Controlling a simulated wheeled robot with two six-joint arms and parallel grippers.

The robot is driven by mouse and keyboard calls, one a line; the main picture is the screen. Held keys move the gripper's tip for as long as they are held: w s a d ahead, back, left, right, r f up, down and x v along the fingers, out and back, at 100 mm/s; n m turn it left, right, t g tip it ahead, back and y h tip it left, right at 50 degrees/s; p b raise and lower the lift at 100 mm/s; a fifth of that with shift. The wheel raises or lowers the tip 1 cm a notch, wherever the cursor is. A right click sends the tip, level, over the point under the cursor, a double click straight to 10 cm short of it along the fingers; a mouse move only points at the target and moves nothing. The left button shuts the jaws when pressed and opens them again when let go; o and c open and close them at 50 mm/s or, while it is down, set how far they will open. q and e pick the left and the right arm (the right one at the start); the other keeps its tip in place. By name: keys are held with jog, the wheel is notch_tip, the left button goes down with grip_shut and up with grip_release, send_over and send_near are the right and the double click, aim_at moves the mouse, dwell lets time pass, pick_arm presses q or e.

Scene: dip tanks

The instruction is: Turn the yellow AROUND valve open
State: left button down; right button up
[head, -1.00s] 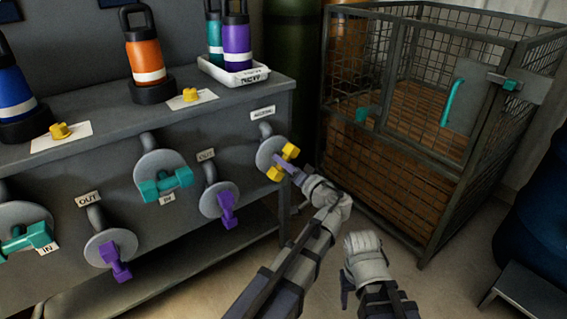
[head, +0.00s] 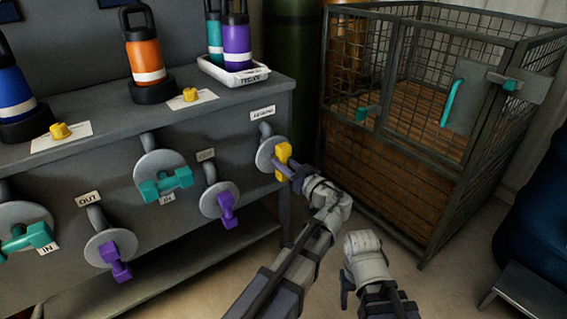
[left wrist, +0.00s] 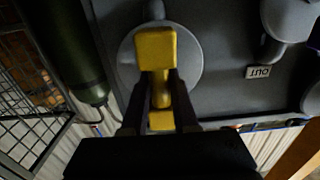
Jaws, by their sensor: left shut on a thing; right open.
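The yellow valve handle (head: 283,153) sits on a round grey plate (head: 266,154) at the right end of the bench front, under a small white label (head: 263,113). The handle stands close to upright in the head view. My left gripper (head: 288,167) is shut on it. In the left wrist view the yellow handle (left wrist: 157,52) lies between the two dark fingers (left wrist: 158,100), in front of its grey plate (left wrist: 190,40). My right gripper (head: 345,290) is open and empty, low in front of the bench and apart from everything.
Purple valves (head: 227,205) and teal valves (head: 165,184) line the bench front to the left. Bottles (head: 143,50) and a white tray (head: 232,72) stand on top. A wire cage (head: 400,190) stands to the right. The floor between is clear.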

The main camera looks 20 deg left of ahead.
dwell(0.4)
pick_arm(q)
jog(key=c, duration=0.7)
grip_release()
jog(key=shift+s, duration=0.1)
pick_arm(e)
jog(key=shift+d, duration=0.1)
